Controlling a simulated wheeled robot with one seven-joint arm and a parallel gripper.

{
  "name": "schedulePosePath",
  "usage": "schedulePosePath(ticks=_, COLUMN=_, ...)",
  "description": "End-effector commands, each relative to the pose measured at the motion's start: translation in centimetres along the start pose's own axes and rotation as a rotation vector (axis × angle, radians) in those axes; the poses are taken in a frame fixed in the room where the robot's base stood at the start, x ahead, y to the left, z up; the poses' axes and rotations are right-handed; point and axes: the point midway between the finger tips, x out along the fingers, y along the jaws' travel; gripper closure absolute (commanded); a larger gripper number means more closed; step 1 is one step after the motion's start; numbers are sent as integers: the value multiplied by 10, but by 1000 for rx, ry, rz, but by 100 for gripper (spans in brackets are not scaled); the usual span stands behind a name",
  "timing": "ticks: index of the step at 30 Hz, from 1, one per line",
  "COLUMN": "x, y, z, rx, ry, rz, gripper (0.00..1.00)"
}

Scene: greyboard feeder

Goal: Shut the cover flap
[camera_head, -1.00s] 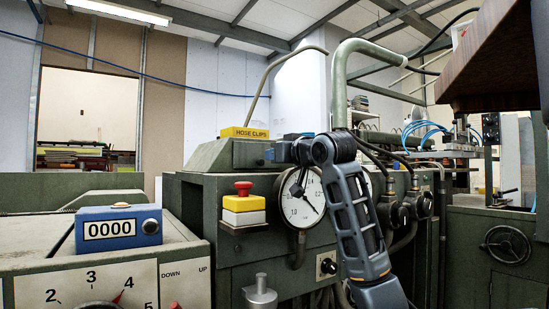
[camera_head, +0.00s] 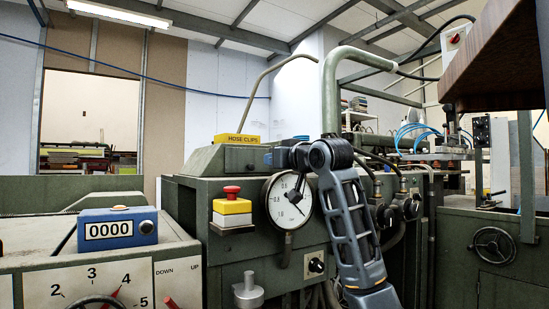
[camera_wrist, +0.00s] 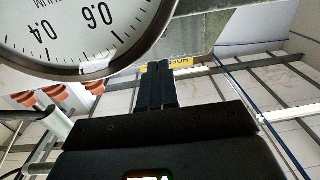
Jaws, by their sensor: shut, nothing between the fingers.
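No part in view is clearly marked as the cover flap, and I cannot tell which surface it is. My gripper (camera_head: 270,157) is in front of the green machine (camera_head: 240,182), just above the round pressure gauge (camera_head: 285,205), with its fingers pointing left. In the wrist view my gripper (camera_wrist: 157,68) is shut and empty. There the gauge (camera_wrist: 75,25) fills the upper left, close beside the fingertips. A grey machine panel (camera_wrist: 205,30) and part of a yellow label (camera_wrist: 182,65) show beyond the fingertips. I cannot tell whether the fingers touch anything.
A yellow HOSE CLIPS box (camera_head: 237,139) sits on the machine. A red stop button (camera_head: 232,190) is left of the gauge. A blue counter (camera_head: 118,228) stands at left. A green pipe (camera_head: 330,90) rises behind my arm. A brown panel (camera_head: 495,50) overhangs at upper right.

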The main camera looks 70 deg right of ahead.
Motion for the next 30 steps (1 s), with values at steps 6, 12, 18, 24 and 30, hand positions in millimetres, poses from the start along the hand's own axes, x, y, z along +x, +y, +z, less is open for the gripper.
schedulePosePath(ticks=6, x=-24, y=1, z=10, rx=0, ry=2, rz=2, gripper=100)
schedulePosePath(ticks=12, x=-52, y=1, z=20, rx=2, ry=3, rz=3, gripper=100)
schedulePosePath(ticks=18, x=-78, y=1, z=31, rx=1, ry=1, rz=2, gripper=100)
schedulePosePath(ticks=24, x=-90, y=1, z=35, rx=0, ry=2, rz=1, gripper=100)
schedulePosePath(ticks=30, x=-90, y=1, z=35, rx=0, ry=2, rz=1, gripper=100)
